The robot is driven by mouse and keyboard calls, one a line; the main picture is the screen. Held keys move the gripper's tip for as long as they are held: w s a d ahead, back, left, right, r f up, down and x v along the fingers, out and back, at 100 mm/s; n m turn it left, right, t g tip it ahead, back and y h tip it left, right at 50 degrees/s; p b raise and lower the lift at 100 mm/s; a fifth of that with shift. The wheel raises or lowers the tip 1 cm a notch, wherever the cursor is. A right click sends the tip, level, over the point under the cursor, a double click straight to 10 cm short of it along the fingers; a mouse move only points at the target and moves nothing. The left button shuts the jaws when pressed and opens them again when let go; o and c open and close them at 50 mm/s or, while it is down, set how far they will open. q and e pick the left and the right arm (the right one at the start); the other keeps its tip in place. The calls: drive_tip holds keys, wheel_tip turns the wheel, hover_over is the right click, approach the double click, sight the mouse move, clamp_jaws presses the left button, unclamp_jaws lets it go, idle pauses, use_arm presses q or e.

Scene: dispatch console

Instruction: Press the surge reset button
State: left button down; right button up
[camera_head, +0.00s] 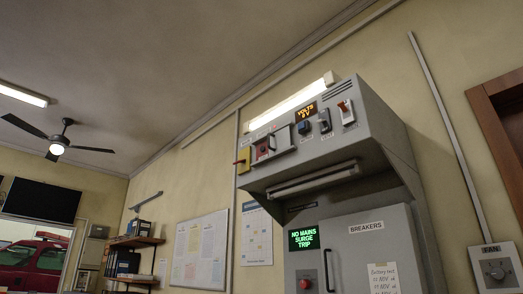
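A tall grey console cabinet (322,190) stands against the wall right of centre. On its lower front a green-lit display (304,238) reads "NO MAINS SURGE TRIP". Just below that display is a red round button (305,284) on a grey plate, near the bottom edge of the picture. The upper panel has an amber display (306,112) reading "VOLTS 0 V", a red-handled switch (343,106), a blue knob (304,127) and a red control (263,149). Neither of my grippers shows in the head view.
A breaker door (366,228) with a handle and a paper note is beside the red button. Shelves and notice boards line the wall to the left. The floor is out of view.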

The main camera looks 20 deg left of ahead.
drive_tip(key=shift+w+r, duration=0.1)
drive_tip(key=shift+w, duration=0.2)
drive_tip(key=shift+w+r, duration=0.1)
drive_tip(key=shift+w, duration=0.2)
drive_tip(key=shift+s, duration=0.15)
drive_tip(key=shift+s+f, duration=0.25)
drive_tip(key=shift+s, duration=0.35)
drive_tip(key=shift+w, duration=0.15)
